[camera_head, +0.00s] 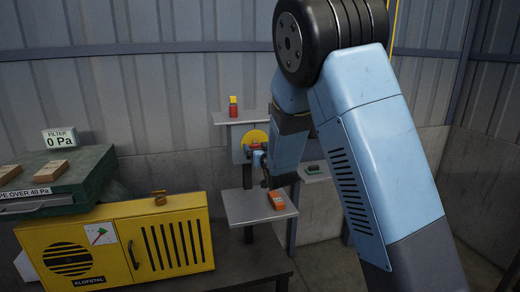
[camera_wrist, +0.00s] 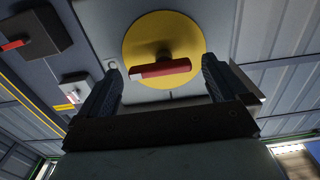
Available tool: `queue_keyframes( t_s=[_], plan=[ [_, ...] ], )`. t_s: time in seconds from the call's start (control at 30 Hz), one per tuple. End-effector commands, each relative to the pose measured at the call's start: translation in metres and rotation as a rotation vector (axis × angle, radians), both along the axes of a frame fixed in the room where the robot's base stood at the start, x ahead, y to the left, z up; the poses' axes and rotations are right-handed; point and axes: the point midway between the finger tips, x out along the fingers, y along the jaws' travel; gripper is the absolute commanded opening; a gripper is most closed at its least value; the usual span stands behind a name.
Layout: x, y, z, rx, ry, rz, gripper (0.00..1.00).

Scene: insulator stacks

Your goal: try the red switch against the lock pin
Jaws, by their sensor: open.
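The red switch (camera_wrist: 165,69) is a bar handle on a round yellow plate (camera_wrist: 140,40), lying nearly level with a slight tilt, a pale mark at its left end. In the head view the yellow plate (camera_head: 252,136) is on the grey panel at the wall, partly hidden by my arm. My gripper (camera_wrist: 160,66) is open, one finger on either side of the red switch. Gaps show at both ends of the bar, and I see no contact. A small pale fitting (camera_wrist: 111,65) is beside the left fingertip; I cannot tell whether it is the lock pin.
A dark box with a red lever (camera_wrist: 14,45) and a white box with a yellow label (camera_wrist: 75,88) are left of the plate. An orange device (camera_head: 277,199) lies on a grey shelf (camera_head: 245,208) below. A yellow cabinet (camera_head: 125,245) stands at lower left.

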Motion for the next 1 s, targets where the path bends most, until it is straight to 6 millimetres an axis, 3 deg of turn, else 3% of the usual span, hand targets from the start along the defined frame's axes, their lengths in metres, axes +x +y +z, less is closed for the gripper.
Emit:
queue_keyframes(
  t_s=[0.3, 0.83, 1.0],
  plan=[
    [0.0017, -0.0001, 0.0001, 0.001, 0.0, -0.001, 0.99],
    [0.0017, -0.0006, 0.0001, 0.001, 0.0, -0.001, 0.48],
    [0.0018, -0.0008, 0.0003, -0.021, -0.006, -0.002, 0.46]
  ],
)
